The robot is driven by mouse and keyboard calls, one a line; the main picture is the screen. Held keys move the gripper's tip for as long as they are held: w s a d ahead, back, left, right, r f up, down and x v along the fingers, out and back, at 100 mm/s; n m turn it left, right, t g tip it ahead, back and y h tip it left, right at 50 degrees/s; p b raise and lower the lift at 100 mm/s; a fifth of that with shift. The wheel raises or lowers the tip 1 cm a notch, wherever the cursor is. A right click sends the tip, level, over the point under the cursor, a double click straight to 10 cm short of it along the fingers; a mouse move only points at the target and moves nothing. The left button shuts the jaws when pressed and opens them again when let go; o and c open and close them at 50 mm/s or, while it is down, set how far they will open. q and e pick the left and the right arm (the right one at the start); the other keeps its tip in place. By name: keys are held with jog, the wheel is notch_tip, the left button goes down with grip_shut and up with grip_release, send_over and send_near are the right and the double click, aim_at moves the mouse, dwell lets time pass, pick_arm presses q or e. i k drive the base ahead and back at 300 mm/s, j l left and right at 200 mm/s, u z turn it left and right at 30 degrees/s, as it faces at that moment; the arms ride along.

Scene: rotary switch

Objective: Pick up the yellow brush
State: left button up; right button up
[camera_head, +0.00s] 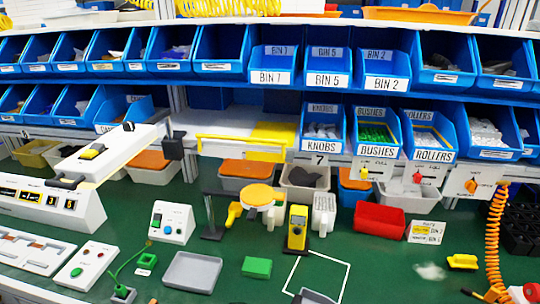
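A small low yellow piece (462,261), which looks like the yellow brush, lies on the green bench top at the right. It is too small to make out bristles. Nothing touches it, and bare green surface surrounds it. Neither of my grippers can be made out in the head view.
A yellow handheld device (298,228), a green block (257,267) and a grey tray (192,271) are farther left. Blue bins (433,135) line the shelves.

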aim_at(465, 262)
jog(key=k+z, duration=0.1)
jog(key=z, duration=0.3)
jog(key=k+l+z, duration=0.1)
jog(key=z, duration=0.3)
jog(key=k+l+z, duration=0.1)
jog(key=z, duration=0.3)
